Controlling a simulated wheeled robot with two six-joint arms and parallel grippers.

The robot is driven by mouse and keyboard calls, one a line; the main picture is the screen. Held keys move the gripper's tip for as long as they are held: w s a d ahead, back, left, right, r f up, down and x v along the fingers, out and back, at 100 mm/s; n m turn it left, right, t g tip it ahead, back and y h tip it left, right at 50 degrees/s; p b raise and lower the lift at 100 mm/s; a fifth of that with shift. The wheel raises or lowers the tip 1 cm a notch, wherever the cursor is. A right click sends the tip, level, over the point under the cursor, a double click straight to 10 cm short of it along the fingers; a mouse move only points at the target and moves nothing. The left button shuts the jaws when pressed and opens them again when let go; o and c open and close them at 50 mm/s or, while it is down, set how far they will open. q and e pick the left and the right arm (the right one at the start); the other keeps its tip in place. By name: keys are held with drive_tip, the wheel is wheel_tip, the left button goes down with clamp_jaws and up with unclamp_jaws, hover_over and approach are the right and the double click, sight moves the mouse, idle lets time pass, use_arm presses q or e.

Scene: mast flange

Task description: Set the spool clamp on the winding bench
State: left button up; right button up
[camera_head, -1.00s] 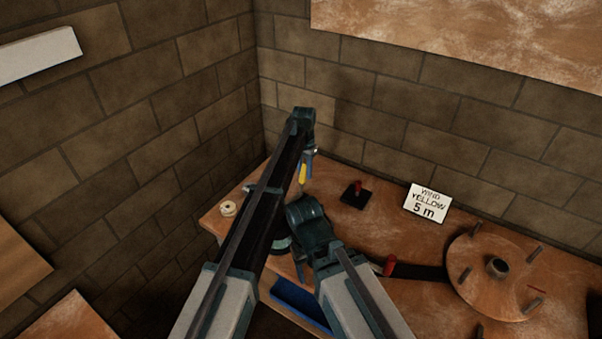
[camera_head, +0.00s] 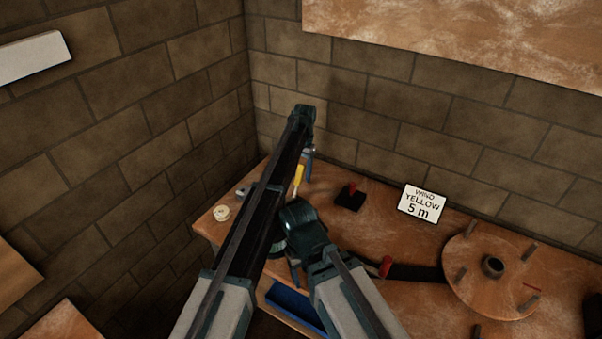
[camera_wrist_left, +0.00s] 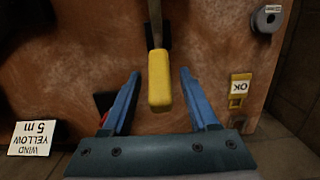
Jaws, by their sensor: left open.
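My left gripper (camera_head: 309,163) is over the back left of the winding bench (camera_head: 400,222). In the left wrist view my left gripper (camera_wrist_left: 153,98) is open, with a yellow handle (camera_wrist_left: 159,82) between and beyond its fingers; I cannot tell whether they touch. The yellow handle (camera_head: 299,176) also shows in the head view. A small black block with a red lever (camera_head: 350,195) sits on the bench to its right. A red piece (camera_head: 386,266) is on a dark bar beside the round winding disc (camera_head: 490,270). I cannot tell which part is the spool clamp. My right arm's fingers are mostly hidden behind its wrist.
A sign reading WIND YELLOW 5 m (camera_head: 422,203) is on the bench near the wall. A blue tray (camera_head: 296,305) is at the front. Upright pegs stand on the disc.

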use_arm(q)
wheel_tip(320, 180, up, 14)
drive_tip(key=w+p, duration=0.1)
drive_tip(key=p, duration=1.2)
drive_tip(key=shift+d+p, duration=0.4)
drive_tip(key=shift+d, duration=0.05)
drive_tip(key=shift+f, duration=0.15)
drive_tip(key=shift+c, duration=0.2)
